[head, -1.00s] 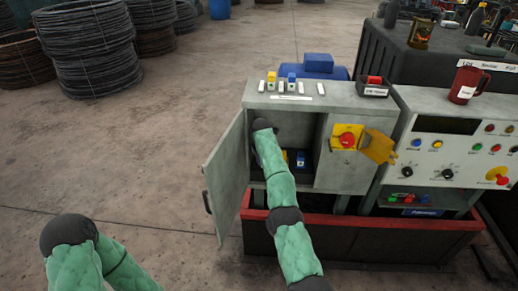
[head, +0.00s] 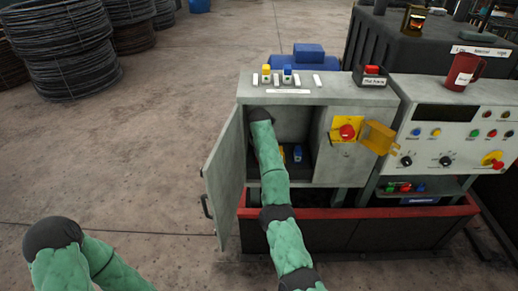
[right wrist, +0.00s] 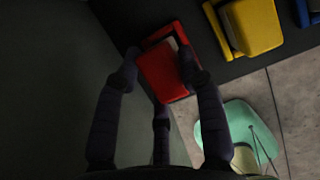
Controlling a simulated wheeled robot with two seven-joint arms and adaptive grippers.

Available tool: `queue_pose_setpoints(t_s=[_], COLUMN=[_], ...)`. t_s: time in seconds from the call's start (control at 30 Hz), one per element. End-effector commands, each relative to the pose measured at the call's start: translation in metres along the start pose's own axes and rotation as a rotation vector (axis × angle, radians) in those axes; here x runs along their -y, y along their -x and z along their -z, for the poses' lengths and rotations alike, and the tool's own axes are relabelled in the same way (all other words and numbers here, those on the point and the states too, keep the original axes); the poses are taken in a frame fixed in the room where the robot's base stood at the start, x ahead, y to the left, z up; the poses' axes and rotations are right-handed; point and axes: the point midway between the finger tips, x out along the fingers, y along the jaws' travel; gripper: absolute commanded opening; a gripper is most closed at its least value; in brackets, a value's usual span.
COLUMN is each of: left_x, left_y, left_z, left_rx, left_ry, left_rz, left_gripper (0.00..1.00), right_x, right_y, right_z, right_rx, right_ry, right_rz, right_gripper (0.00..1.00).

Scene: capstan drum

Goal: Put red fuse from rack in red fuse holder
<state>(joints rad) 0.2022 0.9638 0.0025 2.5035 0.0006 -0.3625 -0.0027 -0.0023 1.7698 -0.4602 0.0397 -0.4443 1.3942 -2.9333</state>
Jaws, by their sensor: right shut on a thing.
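In the right wrist view, my right gripper (right wrist: 159,77) is shut on a red block, which I take as the red fuse (right wrist: 165,74). A red frame edge (right wrist: 160,34) and a pale strip show just beyond it, likely the red fuse holder. The two red parts overlap, so I cannot tell whether the fuse is seated. In the head view my right arm reaches into the open cabinet (head: 295,115) and hides the gripper and the red parts. My left gripper is out of view.
Yellow (right wrist: 252,24) and blue (right wrist: 308,12) holders sit right of the red one. The rack on the cabinet top holds a yellow fuse (head: 266,73) and a blue fuse (head: 287,73). The open door (head: 226,180) stands left of my arm.

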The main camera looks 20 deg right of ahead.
Motion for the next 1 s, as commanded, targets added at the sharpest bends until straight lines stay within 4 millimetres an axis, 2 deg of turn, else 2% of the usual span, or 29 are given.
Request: queue_pose_setpoints(t_s=[0.5, 0.53, 0.6, 1.0], left_x=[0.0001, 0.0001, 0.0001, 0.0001], left_y=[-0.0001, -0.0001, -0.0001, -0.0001], left_z=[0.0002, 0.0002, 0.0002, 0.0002], left_rx=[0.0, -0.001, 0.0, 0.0], left_ry=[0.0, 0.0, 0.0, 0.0], left_rz=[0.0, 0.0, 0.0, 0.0], left_gripper=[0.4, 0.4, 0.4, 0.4], right_x=[-0.0006, -0.0007, -0.0007, -0.0007], right_y=[-0.0112, -0.0115, -0.0114, -0.0084], right_z=[0.0038, 0.0041, 0.0041, 0.0029], right_rx=[-0.002, -0.003, -0.003, -0.001], right_ry=[0.0, 0.0, 0.0, 0.0], right_rz=[0.0, 0.0, 0.0, 0.0], right_gripper=[0.0, 0.45, 0.63, 0.63])
